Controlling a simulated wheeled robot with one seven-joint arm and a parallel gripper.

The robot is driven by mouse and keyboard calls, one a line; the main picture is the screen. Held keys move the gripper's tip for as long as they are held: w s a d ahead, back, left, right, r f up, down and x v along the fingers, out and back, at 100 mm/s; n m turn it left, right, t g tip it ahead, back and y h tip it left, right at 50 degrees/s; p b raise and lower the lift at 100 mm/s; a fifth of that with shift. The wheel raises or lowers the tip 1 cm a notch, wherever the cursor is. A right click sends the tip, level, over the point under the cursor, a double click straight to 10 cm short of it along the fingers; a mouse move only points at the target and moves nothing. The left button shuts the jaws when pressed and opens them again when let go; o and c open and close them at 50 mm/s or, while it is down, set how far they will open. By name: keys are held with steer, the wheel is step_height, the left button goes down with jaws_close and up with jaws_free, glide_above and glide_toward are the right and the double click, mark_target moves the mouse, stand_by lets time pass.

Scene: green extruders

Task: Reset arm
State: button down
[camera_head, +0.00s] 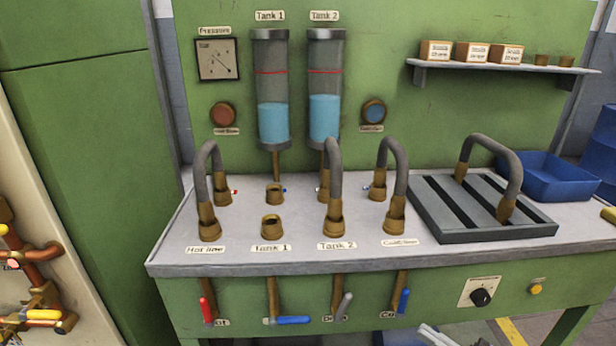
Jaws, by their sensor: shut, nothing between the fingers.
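My gripper (440,336) shows only as a small grey-white part at the bottom edge, right of centre. It is shut and empty, below the bench front and apart from the valves. The rest of my arm is out of view. The green bench has a grey top (420,252) with curved grey hoses on brass fittings. One hose (208,190) stands at the left, one (333,185) at Tank 2 and one (397,185) to its right. The front Tank 1 fitting (272,226) has no hose on it.
Tank 1 (272,90) and Tank 2 (326,90) hold blue liquid. A hose (500,160) lies on a slatted rack (455,232) beside a blue bin (560,180). Red (206,310), blue (292,320), grey (343,306) and blue (403,300) valve handles project below the bench front.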

steer(key=d+r+t+h, duration=0.3)
steer(key=d+r+t, duration=0.1)
steer(key=r+t, duration=0.25)
steer(key=s+r+m+t+h+p, duration=0.1)
steer(key=s+r+m+t+h, duration=0.4)
steer(key=h, duration=0.5)
steer(key=s+a+f+m+g+h+p, duration=0.1)
steer(key=s+a+m+g+p, duration=0.3)
steer(key=s, duration=1.2)
steer(key=s+a+m+g+h+p, duration=0.15)
steer(key=s+a+g, duration=0.45)
steer(key=s, duration=0.9)
steer(key=w+d+f+m+h+b, duration=0.1)
steer(key=w+d+f+m, duration=0.3)
steer(key=w+f, duration=0.3)
steer(key=w+d+f+m+h+b, duration=0.1)
steer(key=w+d+f+m, duration=0.25)
steer(key=w, duration=0.55)
steer(key=m+t+y+b, duration=0.1)
steer(key=m+y, duration=0.5)
steer(key=y, duration=0.7)
glide_toward(343, 308)
steer(key=f+p+x, duration=0.1)
steer(key=p+x, duration=0.1)
steer(key=x, duration=0.4)
steer(key=shift+w+d+r, duration=0.2)
steer(key=shift+w+r, duration=0.2)
steer(key=shift+r, duration=0.15)
